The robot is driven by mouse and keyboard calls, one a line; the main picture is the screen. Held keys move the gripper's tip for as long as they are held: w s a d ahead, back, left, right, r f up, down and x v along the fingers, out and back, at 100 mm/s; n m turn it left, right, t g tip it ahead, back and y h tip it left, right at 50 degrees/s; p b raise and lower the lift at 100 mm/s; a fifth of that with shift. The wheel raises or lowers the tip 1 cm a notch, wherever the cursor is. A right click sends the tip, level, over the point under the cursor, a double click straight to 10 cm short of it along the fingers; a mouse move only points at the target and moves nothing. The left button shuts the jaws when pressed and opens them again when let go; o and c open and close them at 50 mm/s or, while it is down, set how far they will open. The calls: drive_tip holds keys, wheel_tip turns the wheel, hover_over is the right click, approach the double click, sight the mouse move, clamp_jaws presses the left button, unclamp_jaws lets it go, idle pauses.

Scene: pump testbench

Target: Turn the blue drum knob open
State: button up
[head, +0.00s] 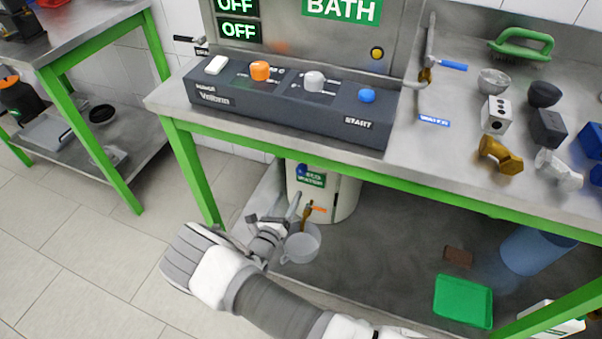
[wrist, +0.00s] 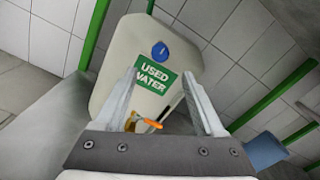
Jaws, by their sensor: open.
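The white drum (head: 345,196) labelled "USED WATER" stands on the lower shelf under the bench. The blue drum knob (wrist: 160,50) is a round knob above the green label (wrist: 154,78) in the wrist view. In the head view the knob (head: 302,170) is small and partly hidden by the bench edge. My gripper (head: 272,212) is open and empty in front of the drum. In the wrist view its fingertips (wrist: 159,74) frame the label, with the knob beyond and above them. I cannot tell the exact distance to the drum.
The bench's green front rail (head: 400,184) runs above. A green tray (head: 463,301) lies on the shelf at right.

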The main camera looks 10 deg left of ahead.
sight(300, 173)
drive_tip(key=w+b, duration=0.1)
drive_tip(key=w, duration=0.2)
drive_tip(key=w+d, duration=0.1)
drive_tip(key=w, duration=0.2)
drive_tip(key=w+b, duration=0.1)
drive_tip(key=w, duration=0.3)
drive_tip(key=shift+d+f+b, duration=0.1)
drive_tip(key=shift+d+b, duration=0.15)
drive_tip(key=shift+b, duration=0.05)
drive_tip(key=shift+w, duration=0.7)
drive_tip(key=shift+d, duration=0.1)
clamp_jaws()
